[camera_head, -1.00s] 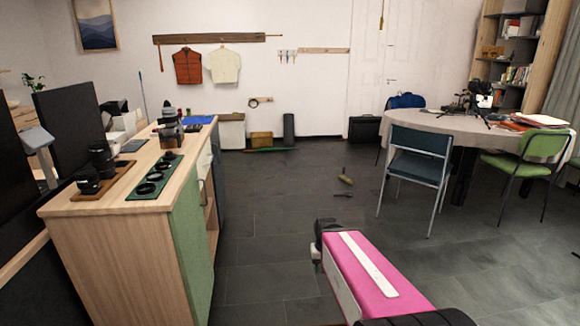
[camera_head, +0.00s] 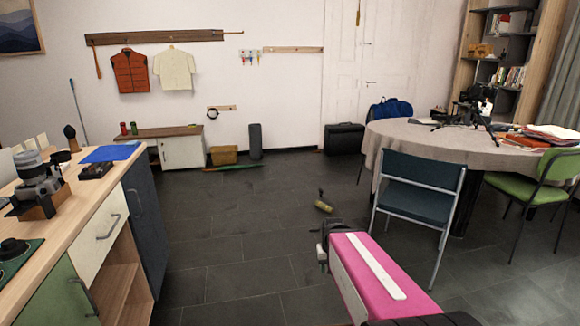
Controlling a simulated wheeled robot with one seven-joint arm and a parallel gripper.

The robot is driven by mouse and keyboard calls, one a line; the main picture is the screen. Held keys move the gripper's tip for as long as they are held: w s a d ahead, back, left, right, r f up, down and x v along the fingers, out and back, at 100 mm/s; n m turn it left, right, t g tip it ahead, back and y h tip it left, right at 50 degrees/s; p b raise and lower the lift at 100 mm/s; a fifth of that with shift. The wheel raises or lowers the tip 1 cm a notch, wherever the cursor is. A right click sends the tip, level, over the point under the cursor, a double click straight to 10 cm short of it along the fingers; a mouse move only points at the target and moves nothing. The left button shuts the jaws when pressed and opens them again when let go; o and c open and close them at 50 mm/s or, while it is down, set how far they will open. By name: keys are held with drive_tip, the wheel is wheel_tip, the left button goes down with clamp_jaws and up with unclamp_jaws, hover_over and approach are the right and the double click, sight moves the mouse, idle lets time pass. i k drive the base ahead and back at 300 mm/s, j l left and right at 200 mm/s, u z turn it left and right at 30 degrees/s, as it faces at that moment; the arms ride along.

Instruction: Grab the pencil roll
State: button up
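A small olive-tan, roll-shaped thing (camera_head: 323,206) lies on the dark tile floor, just beyond my gripper in the picture. A thin dark piece stands out at its far end. It may be the pencil roll, but it is too small to tell. My gripper (camera_head: 322,252) is at the far end of my pink arm, low in the middle of the view. It appears apart from the roll-shaped thing. Its fingers are too small and dark to show whether they are open or shut.
A wooden counter (camera_head: 85,205) with a camera and a blue sheet stands at left. A teal chair (camera_head: 417,190) and a cloth-covered round table (camera_head: 400,133) with a tripod stand at right. The floor (camera_head: 235,225) between them is mostly clear. A green umbrella-like thing (camera_head: 233,167) lies near the back wall.

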sight(320, 204)
drive_tip(key=i+l+z, duration=0.1)
drive_tip(key=i, duration=0.65)
drive_tip(key=i+l+z, duration=0.1)
drive_tip(key=i+l, duration=0.15)
drive_tip(key=i, duration=0.45)
drive_tip(key=i+j+z, duration=0.15)
drive_tip(key=i+j, duration=1.5)
drive_tip(key=j, duration=0.1)
